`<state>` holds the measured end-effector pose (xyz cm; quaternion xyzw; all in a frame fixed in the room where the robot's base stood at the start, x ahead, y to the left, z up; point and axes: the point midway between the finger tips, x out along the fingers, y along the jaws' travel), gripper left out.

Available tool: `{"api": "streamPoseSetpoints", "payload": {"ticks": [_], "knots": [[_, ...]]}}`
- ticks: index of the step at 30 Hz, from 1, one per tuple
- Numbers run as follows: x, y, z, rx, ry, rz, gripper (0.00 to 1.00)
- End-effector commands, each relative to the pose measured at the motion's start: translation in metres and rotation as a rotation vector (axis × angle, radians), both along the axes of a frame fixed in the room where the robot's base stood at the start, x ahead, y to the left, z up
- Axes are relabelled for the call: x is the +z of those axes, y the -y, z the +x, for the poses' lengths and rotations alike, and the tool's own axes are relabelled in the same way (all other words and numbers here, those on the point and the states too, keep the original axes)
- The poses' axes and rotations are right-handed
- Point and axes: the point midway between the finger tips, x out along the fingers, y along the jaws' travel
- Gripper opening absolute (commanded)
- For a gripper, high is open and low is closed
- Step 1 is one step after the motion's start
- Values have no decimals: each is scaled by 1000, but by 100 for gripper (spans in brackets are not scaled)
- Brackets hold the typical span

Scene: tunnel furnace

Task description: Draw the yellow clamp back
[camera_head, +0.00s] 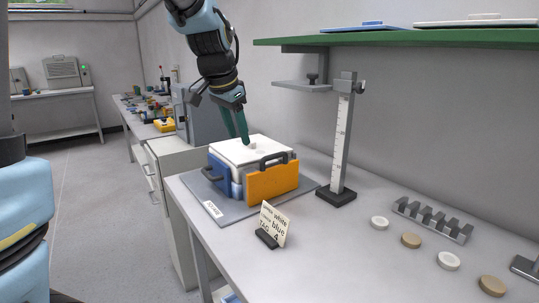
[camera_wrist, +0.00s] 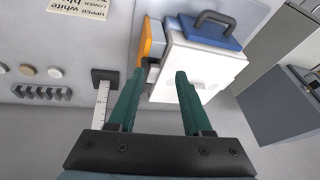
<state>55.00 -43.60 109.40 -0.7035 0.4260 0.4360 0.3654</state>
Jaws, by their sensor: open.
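No part is clearly recognisable as a yellow clamp. A small furnace-like box stands on a grey base plate (camera_head: 213,203). An orange-yellow plate (camera_head: 271,183) with a dark handle is on its front face. A blue plate (camera_head: 221,174) with a dark handle is on its left side. A white slab (camera_head: 232,150) with a small knob lies on top. My gripper (camera_head: 239,140) is open and empty, pointing down just over the white slab. In the wrist view my gripper (camera_wrist: 160,72) has its fingers apart beside the white slab (camera_wrist: 205,65); the orange plate (camera_wrist: 145,40) shows only edge-on.
A ruler stand (camera_head: 341,140) rises right of the box, under a green shelf (camera_head: 420,38). A sign card (camera_head: 274,224) stands in front. Several discs (camera_head: 411,241) and a grey slotted rack (camera_head: 432,219) lie to the right. The front middle of the bench is clear.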

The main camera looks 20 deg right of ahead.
Motion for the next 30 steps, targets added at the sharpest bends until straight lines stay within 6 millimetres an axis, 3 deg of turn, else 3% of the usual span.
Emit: {"api": "streamPoseSetpoints", "payload": {"ticks": [1, 3, 8, 24, 30], "knots": [[9, 23, -4, -74, 24, -6, 50], [19, 41, -9, -143, 43, -9, 50], [24, 58, -12, -204, 59, -11, 50], [-53, 86, 9, -200, 57, -10, 50], [-68, 91, 13, -199, 58, -11, 50]]}}
